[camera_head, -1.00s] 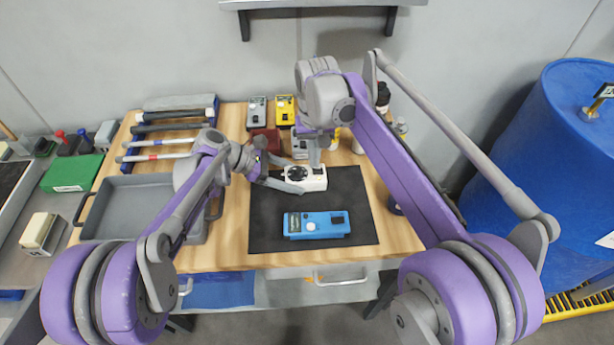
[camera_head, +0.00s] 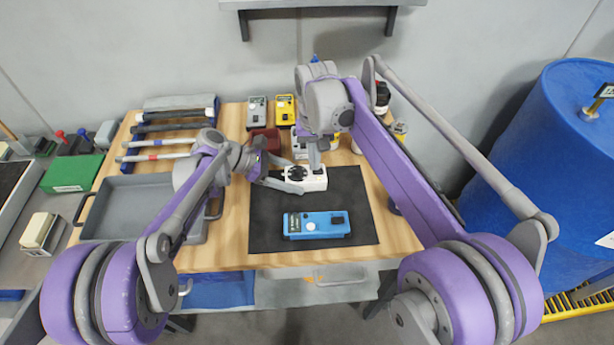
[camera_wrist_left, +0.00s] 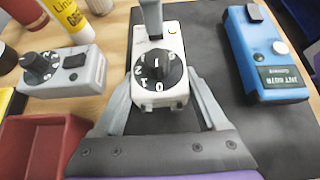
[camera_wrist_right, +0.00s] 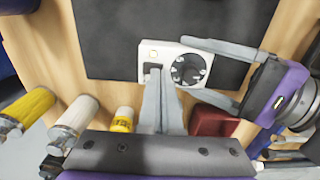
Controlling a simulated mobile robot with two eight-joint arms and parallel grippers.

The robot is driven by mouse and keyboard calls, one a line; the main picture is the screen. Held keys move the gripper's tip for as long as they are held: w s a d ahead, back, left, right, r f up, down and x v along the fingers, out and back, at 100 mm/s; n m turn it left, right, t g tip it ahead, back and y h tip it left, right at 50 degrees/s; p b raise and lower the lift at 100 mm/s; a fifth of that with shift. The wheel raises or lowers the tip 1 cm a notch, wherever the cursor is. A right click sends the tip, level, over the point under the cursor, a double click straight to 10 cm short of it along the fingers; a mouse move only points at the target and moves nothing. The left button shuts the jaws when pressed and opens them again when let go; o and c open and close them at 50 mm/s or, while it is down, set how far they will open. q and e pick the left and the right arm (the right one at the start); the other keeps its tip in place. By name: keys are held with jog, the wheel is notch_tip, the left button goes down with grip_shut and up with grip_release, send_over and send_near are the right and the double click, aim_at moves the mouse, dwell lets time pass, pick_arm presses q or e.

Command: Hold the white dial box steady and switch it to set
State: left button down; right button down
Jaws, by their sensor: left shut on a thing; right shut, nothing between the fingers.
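The white dial box (camera_head: 316,181) lies on the dark mat (camera_head: 350,200), its round black dial (camera_wrist_left: 157,72) facing up with white digits. My left gripper (camera_wrist_left: 162,103) has one finger on each side of the box at its dial end and is shut on it. My right gripper (camera_wrist_right: 158,78) is shut and empty, its fingertips pointing down at the box's other end. They are at the small black switch (camera_wrist_right: 152,68), partly hiding it; whether they touch it I cannot tell. A small yellowish round spot (camera_wrist_right: 153,53) sits beside the switch.
A blue device (camera_head: 316,224) lies on the mat in front of the box. A grey dial box (camera_wrist_left: 62,72) and a red bin (camera_wrist_left: 40,145) stand close to my left gripper. Yellow and grey devices and bottles stand behind. A grey tray (camera_head: 145,200) is at left.

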jog(key=shift+f, duration=0.45)
jog(key=shift+r, duration=3.05)
pick_arm(q)
grip_release()
jog(key=shift+a, duration=0.1)
